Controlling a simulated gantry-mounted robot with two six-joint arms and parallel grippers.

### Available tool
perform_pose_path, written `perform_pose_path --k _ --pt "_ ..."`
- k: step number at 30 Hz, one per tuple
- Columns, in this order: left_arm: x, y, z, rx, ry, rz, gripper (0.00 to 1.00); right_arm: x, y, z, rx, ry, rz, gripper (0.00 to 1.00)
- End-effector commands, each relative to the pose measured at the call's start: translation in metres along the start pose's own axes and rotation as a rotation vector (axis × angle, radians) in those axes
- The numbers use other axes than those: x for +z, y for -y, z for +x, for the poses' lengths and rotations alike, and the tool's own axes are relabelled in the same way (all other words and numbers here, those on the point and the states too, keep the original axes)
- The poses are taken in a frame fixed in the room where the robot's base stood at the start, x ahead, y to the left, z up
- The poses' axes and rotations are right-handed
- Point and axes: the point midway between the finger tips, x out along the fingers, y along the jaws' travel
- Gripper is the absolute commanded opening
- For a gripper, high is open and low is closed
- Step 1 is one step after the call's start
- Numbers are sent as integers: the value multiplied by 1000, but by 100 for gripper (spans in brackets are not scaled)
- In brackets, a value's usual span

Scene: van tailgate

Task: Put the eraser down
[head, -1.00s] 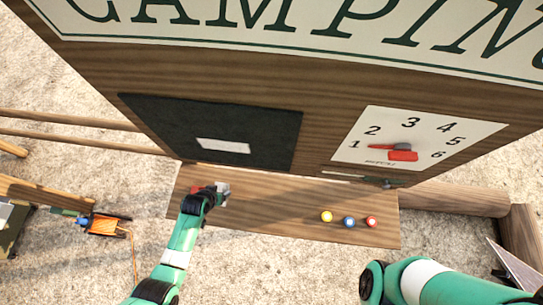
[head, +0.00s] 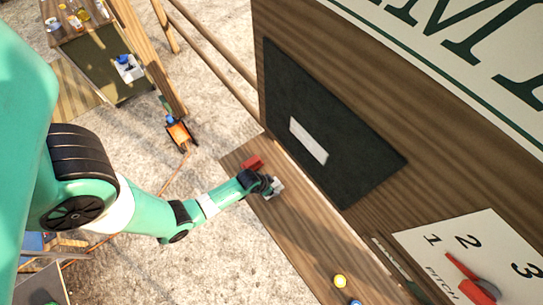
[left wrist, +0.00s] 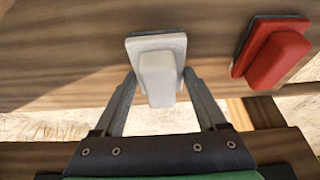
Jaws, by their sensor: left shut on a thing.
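A pale grey eraser (left wrist: 160,72) with a dark underside is between the fingers of my left gripper (left wrist: 159,80), which is shut on it. In the head view the pale eraser (head: 277,186) shows at the gripper's tip, over the left end of the wooden shelf (head: 290,228). I cannot tell whether it touches the shelf. A similar red eraser (left wrist: 271,58) lies on the shelf to the right in the left wrist view; it also shows in the head view (head: 253,162). My right gripper is out of view.
A dark board (head: 330,120) with a white strip (head: 308,141) stands behind the shelf. A numbered pitch dial (head: 478,262) is on the panel at right. A yellow button (head: 340,281) and a blue one (head: 355,302) sit farther along the shelf. The shelf between is clear.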

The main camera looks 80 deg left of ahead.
Motion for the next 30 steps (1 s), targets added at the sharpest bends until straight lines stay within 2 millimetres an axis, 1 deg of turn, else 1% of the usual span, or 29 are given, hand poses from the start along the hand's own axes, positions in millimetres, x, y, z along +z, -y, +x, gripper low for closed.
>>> perform_pose_path --k 1,3,10,14,15,17,18,25,28,30 --pt "4 0 9 0 2 0 29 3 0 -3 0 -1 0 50" --pt "5 0 14 0 0 0 29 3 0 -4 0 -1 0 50" --pt "5 0 14 0 -1 0 29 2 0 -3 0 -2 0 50" --pt "7 0 18 0 -1 0 29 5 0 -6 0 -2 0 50" --pt "6 0 16 0 -1 0 81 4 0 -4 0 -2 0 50" --pt "6 0 16 0 -1 0 92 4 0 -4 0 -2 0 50" --pt "6 0 16 0 -1 0 99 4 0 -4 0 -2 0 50" --pt "6 0 15 0 -1 0 100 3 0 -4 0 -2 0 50" --pt "4 0 9 0 -2 0 100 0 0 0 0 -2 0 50" --pt "4 0 -2 0 -3 0 100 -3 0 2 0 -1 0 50"
